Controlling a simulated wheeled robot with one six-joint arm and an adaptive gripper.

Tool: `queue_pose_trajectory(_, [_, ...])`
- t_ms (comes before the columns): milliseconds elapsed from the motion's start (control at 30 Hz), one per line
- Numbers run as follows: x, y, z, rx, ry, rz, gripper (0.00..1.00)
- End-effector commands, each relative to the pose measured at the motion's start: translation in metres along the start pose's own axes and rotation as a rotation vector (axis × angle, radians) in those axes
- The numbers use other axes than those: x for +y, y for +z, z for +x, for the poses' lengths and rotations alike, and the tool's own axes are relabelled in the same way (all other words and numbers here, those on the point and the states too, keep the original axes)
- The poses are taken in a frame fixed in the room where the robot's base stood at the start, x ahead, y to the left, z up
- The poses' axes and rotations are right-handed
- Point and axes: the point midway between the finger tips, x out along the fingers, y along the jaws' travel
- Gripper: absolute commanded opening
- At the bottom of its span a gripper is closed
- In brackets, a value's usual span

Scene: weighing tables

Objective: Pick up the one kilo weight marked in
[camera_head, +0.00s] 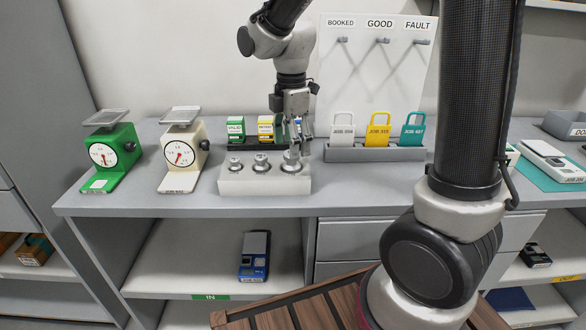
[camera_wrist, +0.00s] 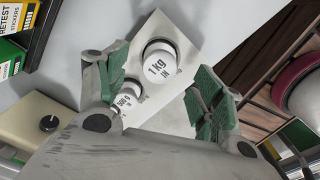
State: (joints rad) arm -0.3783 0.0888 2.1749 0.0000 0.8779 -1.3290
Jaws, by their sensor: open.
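The one kilo weight, marked "1 kg IN" in the wrist view (camera_wrist: 158,66), is a round silver piece with a knob. It is the rightmost of three weights on the pale block (camera_head: 262,185) in the head view (camera_head: 291,167). My gripper (camera_head: 296,145) is over that right end, and its fingers partly hide the weight's top. In the wrist view my gripper (camera_wrist: 162,72) is open, its green-padded fingers on either side of the weight with gaps visible. A smaller weight marked 500 g (camera_wrist: 125,103) sits beside it, near the left finger.
A third weight (camera_head: 235,164) stands at the block's left end. A cream scale (camera_head: 181,155) and a green scale (camera_head: 109,158) stand further left. Sticker boxes (camera_head: 236,129) are behind the block. A grey tray with padlocks (camera_head: 375,153) is to the right.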

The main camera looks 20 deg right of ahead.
Motion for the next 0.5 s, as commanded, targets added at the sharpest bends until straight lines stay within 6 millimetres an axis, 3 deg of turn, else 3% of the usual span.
queue_pose_trajectory(233, [-0.001, 0.001, 0.038, -0.001, -0.003, 0.002, 0.67])
queue_pose_trajectory(500, [0.0, 0.001, 0.045, 0.0, 0.001, 0.002, 0.67])
